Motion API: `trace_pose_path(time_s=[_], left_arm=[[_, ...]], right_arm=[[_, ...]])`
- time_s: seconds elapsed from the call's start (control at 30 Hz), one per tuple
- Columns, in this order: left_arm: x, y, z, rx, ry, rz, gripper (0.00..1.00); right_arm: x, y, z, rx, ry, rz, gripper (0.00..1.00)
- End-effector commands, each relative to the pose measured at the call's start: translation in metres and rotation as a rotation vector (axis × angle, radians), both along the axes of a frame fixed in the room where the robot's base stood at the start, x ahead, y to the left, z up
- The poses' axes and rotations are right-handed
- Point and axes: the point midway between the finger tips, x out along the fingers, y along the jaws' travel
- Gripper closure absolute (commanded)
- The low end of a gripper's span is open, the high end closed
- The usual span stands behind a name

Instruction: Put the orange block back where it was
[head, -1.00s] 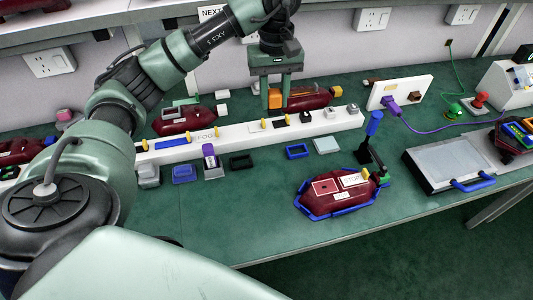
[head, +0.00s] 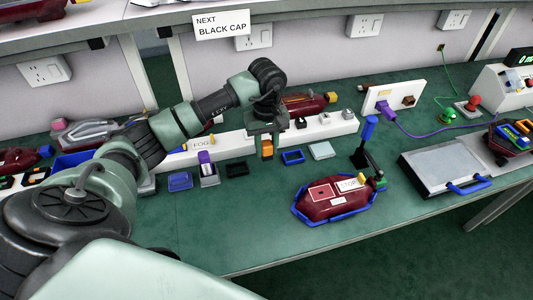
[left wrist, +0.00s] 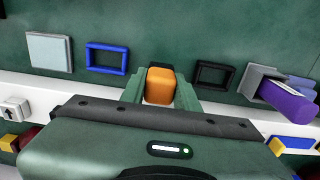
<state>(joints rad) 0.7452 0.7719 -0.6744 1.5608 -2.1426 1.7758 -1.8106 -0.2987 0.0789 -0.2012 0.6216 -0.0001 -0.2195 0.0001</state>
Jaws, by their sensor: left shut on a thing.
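My left gripper (head: 266,154) is shut on the orange block (head: 267,147), pointing down on the near side of the white rail (head: 230,143). In the left wrist view the orange block (left wrist: 160,85) sits between the two green fingers (left wrist: 160,90). A dark edge shows just beyond the block there. The block is between an empty black frame (head: 238,169) and an empty blue frame (head: 293,157). I cannot tell whether the block touches the table. My right gripper is not in view.
A grey holder (head: 209,176) with a purple-topped piece stands left of the black frame. A pale square pad (head: 321,150) lies right of the blue frame.

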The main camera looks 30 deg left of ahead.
Motion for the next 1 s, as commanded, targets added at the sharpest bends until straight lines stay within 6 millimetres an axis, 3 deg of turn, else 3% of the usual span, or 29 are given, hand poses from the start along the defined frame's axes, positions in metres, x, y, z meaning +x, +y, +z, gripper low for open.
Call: trace_pose_path(time_s=[0.2,0.6,0.63,0.7,1.0], left_arm=[[-0.001,0.0,-0.032,-0.002,0.003,0.001,1.0],[0.0,0.0,-0.038,0.001,0.001,0.0,1.0],[0.0,0.0,-0.037,0.001,0.001,0.0,0.61],[0.0,0.0,-0.036,0.001,0.001,0.0,0.48],[0.0,0.0,-0.035,0.0,0.001,-0.001,0.48]], right_arm=[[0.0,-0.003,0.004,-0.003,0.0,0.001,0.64],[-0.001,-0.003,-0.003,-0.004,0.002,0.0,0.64],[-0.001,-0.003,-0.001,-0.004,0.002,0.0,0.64],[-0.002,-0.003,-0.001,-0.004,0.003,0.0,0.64],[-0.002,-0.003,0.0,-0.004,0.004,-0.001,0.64]])
